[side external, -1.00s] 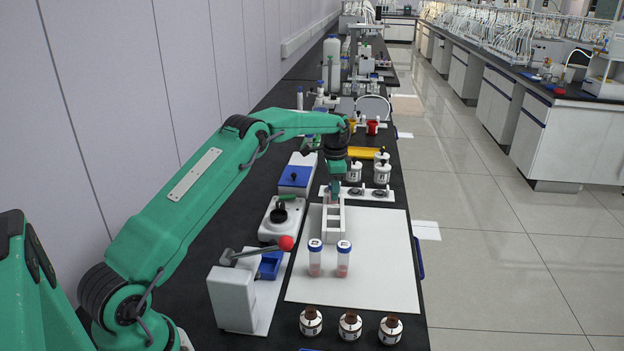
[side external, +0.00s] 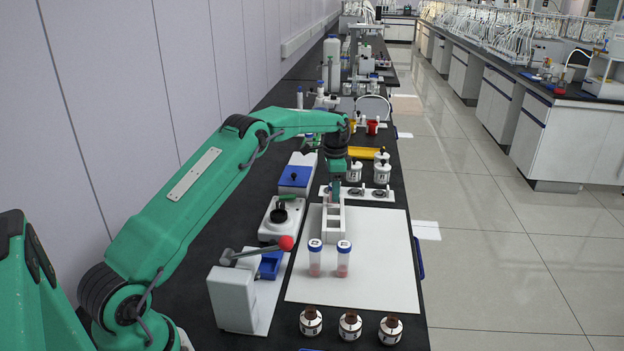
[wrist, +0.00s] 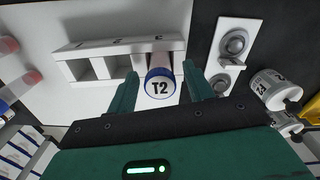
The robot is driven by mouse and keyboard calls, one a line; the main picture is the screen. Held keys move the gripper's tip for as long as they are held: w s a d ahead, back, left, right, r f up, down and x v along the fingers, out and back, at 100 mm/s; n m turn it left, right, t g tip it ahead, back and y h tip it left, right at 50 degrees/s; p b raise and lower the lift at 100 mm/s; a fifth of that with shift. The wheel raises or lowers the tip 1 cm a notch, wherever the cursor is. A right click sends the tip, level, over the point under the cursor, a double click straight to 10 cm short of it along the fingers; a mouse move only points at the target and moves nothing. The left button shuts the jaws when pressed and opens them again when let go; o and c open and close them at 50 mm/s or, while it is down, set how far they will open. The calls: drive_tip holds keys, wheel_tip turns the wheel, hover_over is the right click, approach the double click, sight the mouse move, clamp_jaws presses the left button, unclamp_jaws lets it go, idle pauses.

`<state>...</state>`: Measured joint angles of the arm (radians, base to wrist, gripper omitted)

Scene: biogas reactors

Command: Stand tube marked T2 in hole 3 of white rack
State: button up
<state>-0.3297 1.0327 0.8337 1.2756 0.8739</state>
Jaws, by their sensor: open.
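The tube marked T2 (wrist: 160,84) shows its white, marked blue-rimmed cap from above in the wrist view. It stands in the end hole of the white rack (wrist: 122,47), under the number 3; its foot is hidden. My gripper (wrist: 160,92) is open, with one green finger on each side of the cap. Any small gap between fingers and cap is hard to judge. In the side view my gripper (side external: 336,196) is down at the far end of the rack (side external: 333,237) and largely hides the tube. The rack's other two holes are empty.
Two capped tubes (side external: 315,260) (side external: 343,260) with pinkish contents stand on the white mat (side external: 385,270) in front of the rack. A plate with round seats (wrist: 232,45) lies close beside the rack, with a white bottle (wrist: 270,88) near it. Brown-capped bottles (side external: 350,325) stand in front.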

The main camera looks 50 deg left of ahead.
wheel_tip(320, 180, up, 12)
drive_tip(key=shift+f, duration=0.15)
idle(0.5)
idle(0.5)
drive_tip(key=s+d+r+n+t, duration=0.3)
drive_tip(key=s+d+r, duration=1)
drive_tip(key=s+r, duration=0.2)
drive_tip(key=s+d+f+n+t, duration=0.1)
drive_tip(key=s+d+f, duration=0.1)
drive_tip(key=s, duration=0.5)
drive_tip(key=s+d+f+n, duration=0.1)
drive_tip(key=s+d+f, duration=0.2)
drive_tip(key=s, duration=0.5)
drive_tip(key=s+d+f+n+t, duration=0.1)
drive_tip(key=s+d+f, duration=0.1)
drive_tip(key=s, duration=0.6)
drive_tip(key=shift+d+f+t, duration=0.3)
drive_tip(key=shift+d+f, duration=0.05)
drive_tip(key=shift+f, duration=0.4)
